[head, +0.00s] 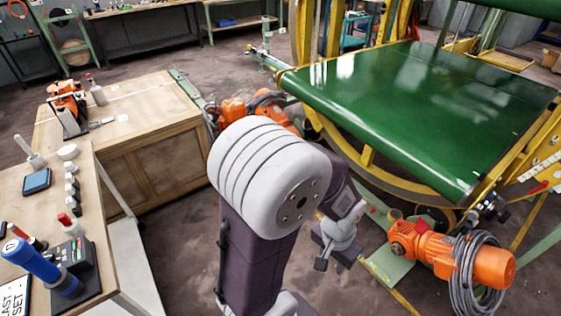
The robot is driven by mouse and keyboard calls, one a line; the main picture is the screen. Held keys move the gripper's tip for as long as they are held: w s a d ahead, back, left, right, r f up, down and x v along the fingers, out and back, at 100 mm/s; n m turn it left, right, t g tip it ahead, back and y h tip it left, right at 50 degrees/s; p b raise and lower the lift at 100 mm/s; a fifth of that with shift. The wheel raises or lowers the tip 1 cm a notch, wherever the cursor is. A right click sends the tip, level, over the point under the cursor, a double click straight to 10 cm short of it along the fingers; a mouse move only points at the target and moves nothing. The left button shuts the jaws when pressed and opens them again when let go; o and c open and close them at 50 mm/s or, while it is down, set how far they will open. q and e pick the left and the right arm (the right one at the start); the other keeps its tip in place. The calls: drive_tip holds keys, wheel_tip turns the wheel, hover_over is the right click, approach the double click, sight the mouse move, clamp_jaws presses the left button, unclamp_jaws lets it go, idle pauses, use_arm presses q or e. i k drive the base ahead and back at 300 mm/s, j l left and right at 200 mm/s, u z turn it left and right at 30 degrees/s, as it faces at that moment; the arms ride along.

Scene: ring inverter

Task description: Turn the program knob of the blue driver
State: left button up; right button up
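The blue driver (33,262) leans, tilted, in a black stand (77,262) on the wooden bench at the lower left. Its program knob is too small to make out. My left gripper (338,259) is small and partly behind my own large grey and purple arm, right of the middle. It hangs over the floor, far to the right of the driver and apart from it. I see nothing held in it, but its finger gap is not clear. My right gripper is not in view.
A green conveyor belt (420,105) and an orange motor (440,250) with coiled cable flank my arm on the right.

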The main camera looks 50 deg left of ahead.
sight(50, 255)
drive_tip(key=u, duration=3.75)
